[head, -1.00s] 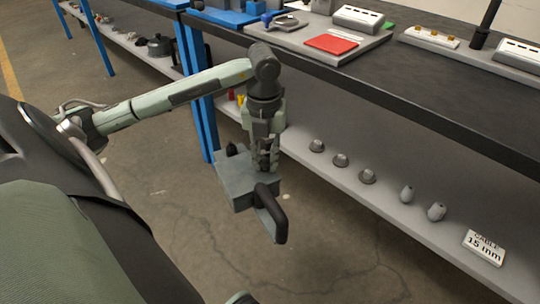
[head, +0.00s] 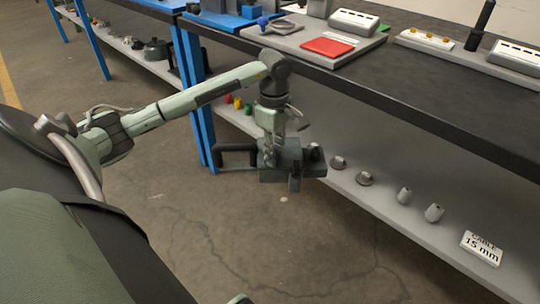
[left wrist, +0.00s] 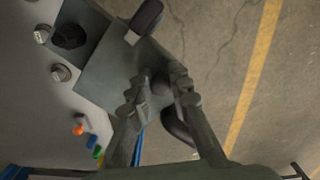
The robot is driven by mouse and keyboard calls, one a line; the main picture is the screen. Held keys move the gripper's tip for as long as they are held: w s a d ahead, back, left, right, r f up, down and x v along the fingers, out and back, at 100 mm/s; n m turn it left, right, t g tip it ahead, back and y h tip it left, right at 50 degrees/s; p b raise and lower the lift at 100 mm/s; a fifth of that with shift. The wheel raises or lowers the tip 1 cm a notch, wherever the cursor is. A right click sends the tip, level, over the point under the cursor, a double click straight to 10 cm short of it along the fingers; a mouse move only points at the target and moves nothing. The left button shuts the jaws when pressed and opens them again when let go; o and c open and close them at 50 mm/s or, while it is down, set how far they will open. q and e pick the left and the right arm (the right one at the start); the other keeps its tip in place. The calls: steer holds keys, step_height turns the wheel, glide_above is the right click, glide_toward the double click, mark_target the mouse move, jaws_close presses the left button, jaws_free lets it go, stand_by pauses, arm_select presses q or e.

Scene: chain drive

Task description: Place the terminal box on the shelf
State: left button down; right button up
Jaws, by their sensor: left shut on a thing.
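The terminal box (head: 283,174) is a grey block with dark fittings and a black handle (head: 236,150) that points left in the head view. My left gripper (head: 271,150) is above the box and shut on it. The left wrist view shows the gripper fingers (left wrist: 160,90) closed around a dark part on the box's grey face (left wrist: 108,68). The box is in the air at the near edge of the grey lower shelf (head: 390,218), its right end overlapping the shelf in the picture. Its underside is hidden. My right gripper does not show.
Grey cone-shaped parts (head: 365,179) stand in a row on the shelf, close to the box's right end. Coloured pieces (head: 238,103) lie behind the arm, near a blue table leg (head: 196,100). The dark worktop (head: 430,80) overhangs the shelf.

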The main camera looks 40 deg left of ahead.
mark_target(296, 150)
arm_select(q)
steer(key=m, duration=0.1)
steer(key=w+d+m, duration=0.1)
steer(key=m, duration=0.1)
steer(key=shift+w+r, duration=0.15)
steer(key=shift+r, duration=0.05)
steer(key=d+m, duration=0.1)
steer(key=w+d+m, duration=0.1)
steer(key=m, duration=0.1)
steer(key=w+d+r+m, duration=0.1)
steer(key=shift+d+m, duration=0.1)
steer(key=shift+m, duration=0.2)
steer(key=s+d+r+m, duration=0.1)
steer(key=d+r+m, duration=0.2)
steer(key=d+m, duration=0.3)
steer(key=s+d+r+m, duration=0.2)
steer(key=d+r+m, duration=0.2)
steer(key=d, duration=0.5)
steer(key=shift+s+m, duration=0.2)
steer(key=shift+m, duration=0.8)
